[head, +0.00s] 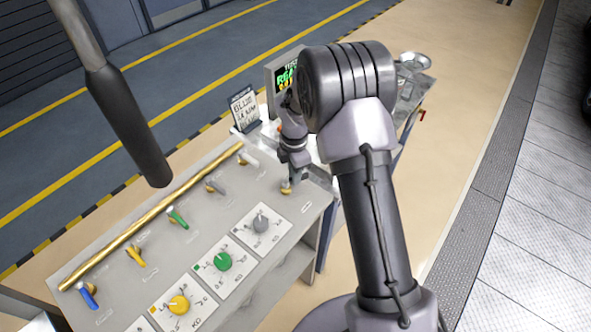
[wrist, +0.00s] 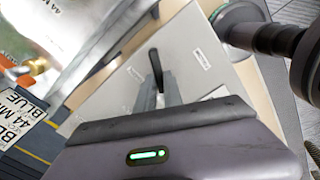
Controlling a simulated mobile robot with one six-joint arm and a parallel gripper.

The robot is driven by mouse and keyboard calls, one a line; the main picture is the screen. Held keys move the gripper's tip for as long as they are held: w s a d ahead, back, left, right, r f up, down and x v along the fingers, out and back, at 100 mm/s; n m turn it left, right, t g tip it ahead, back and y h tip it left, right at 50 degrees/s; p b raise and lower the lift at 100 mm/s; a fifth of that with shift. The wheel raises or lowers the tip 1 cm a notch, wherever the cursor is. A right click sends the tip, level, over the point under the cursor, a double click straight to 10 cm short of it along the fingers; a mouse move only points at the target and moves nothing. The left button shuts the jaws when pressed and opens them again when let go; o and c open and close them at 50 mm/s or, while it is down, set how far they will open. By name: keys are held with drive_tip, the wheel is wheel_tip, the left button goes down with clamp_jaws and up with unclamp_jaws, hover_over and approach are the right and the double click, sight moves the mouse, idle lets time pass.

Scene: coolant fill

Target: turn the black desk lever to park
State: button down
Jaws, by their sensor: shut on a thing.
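The black desk lever (wrist: 155,66) shows in the wrist view as a short dark handle between my fingertips. My gripper (wrist: 158,92) is shut on it. In the head view my gripper (head: 291,175) points down at the far right corner of the grey desk (head: 205,218). A small brass-coloured lever base (head: 286,190) shows just below the fingers; the handle itself is hidden there. I cannot read the lever's position marks.
Blue (head: 88,295), yellow (head: 135,256), green (head: 178,217) and grey (head: 215,187) levers line the desk beside a gold rail (head: 150,215). Green (head: 223,261) and yellow (head: 179,305) dials sit in front. A screen (head: 283,78) and a sign (head: 245,108) stand behind.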

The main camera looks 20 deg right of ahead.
drive_tip(key=n+p, duration=0.1)
drive_tip(key=w+n+p, duration=0.1)
drive_tip(key=n, duration=0.1)
drive_tip(key=n+p, duration=0.1)
drive_tip(key=n, duration=0.1)
drive_tip(key=shift+w+a, duration=0.15)
drive_tip(key=shift+a, duration=0.1)
drive_tip(key=shift+n, duration=0.3)
drive_tip(key=c, duration=1.5)
unclamp_jaws()
drive_tip(key=shift+o, duration=0.2)
wheel_tip(320, 180, up, 18)
drive_tip(key=p, duration=0.3)
drive_tip(key=shift+f, duration=0.25)
